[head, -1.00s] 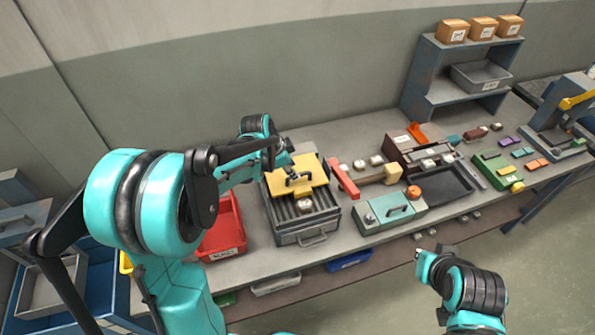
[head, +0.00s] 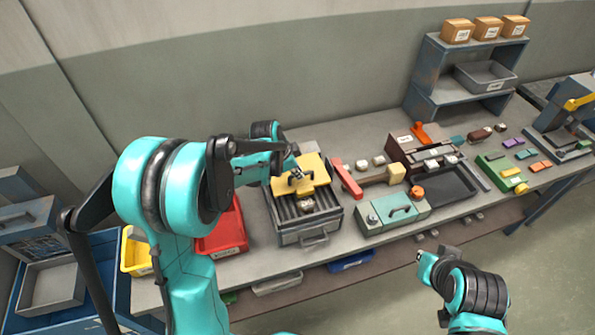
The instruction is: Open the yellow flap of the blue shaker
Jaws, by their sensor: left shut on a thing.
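The blue shaker (head: 308,232) is a grey-blue box on the bench, with a slatted top and a front handle. Its yellow flap (head: 316,174) lies over the rear part of the top, with a dark handle on it. The front slats show uncovered, with a small pale round part (head: 306,205) on them. My left gripper (head: 296,175) is at the flap's handle and shut on it; the fingers are small and partly hidden by the wrist. My right arm shows at the lower right, but no gripper fingers are visible there.
A red bin (head: 227,232) stands left of the shaker. A red bar (head: 346,179) and a teal-lidded box (head: 372,222) are close on its right. A dark tray (head: 447,188) and a shelf (head: 425,75) with cartons are farther right.

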